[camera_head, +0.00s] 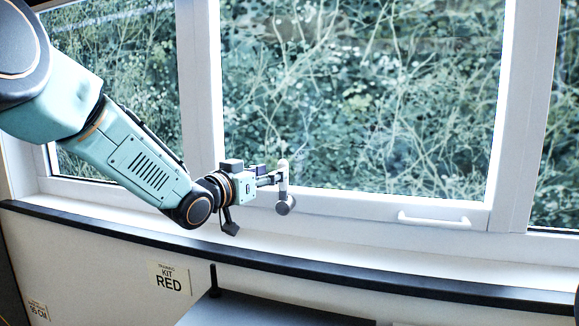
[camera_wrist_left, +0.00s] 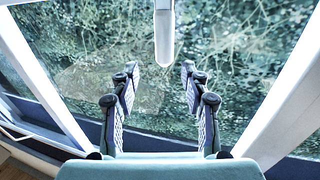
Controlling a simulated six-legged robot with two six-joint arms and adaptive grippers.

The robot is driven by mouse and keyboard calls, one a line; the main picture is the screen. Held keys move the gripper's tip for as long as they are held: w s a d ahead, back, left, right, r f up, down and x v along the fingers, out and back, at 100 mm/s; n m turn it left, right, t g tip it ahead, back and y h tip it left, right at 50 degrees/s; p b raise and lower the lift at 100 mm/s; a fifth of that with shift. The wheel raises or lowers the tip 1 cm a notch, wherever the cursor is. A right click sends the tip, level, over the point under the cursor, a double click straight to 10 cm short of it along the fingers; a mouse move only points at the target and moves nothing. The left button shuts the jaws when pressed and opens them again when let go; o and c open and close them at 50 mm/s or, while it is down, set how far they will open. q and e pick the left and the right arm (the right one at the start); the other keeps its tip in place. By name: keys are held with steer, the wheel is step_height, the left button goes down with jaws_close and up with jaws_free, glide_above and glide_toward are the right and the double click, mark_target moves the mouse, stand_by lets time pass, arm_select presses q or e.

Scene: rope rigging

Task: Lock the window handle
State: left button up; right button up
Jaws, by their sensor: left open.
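The window handle (camera_head: 284,177) is a small pale upright piece with a grey rounded end (camera_head: 285,206), at the lower left of the middle window pane. In the left wrist view the handle (camera_wrist_left: 164,35) hangs down from the top edge as a light bar with a rounded tip. My left gripper (camera_head: 270,180) points right at the handle in the head view. In the wrist view its two fingers (camera_wrist_left: 160,68) are spread apart with nothing between their pads. The handle's tip lies centred at the gap, around the fingertips; contact cannot be told. My right gripper is not in view.
The white window frame (camera_head: 205,85) surrounds the panes, with plants outside. A white pull bar (camera_head: 433,219) sits on the lower frame at right. A dark-edged sill (camera_head: 330,272) runs below. A grey surface (camera_head: 270,310) and a KIT RED label (camera_head: 170,279) lie lower.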

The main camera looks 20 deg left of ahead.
mark_target(281, 167)
arm_select(q)
steer(key=p+x, duration=0.2)
steer(key=x, duration=0.4)
steer(key=shift+w+a, duration=0.15)
steer(key=shift+w, duration=0.05)
steer(key=shift+w+d, duration=0.35)
steer(key=shift+w, duration=0.1)
steer(key=shift+a+f, duration=0.1)
steer(key=shift+a, duration=0.25)
steer(key=shift+s+a, duration=0.1)
steer(key=shift+a, duration=0.1)
steer(key=shift+s, duration=0.1)
steer(key=shift+c, duration=0.9)
steer(key=shift+d, duration=0.4)
steer(key=c, duration=0.4)
steer(key=shift+c, duration=0.9)
steer(key=shift+a, duration=0.25)
jaws_close()
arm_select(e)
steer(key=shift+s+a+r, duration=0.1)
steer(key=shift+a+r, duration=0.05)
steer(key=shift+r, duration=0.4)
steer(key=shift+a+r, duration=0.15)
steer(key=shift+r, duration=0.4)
arm_select(q)
steer(key=shift+d, duration=0.1)
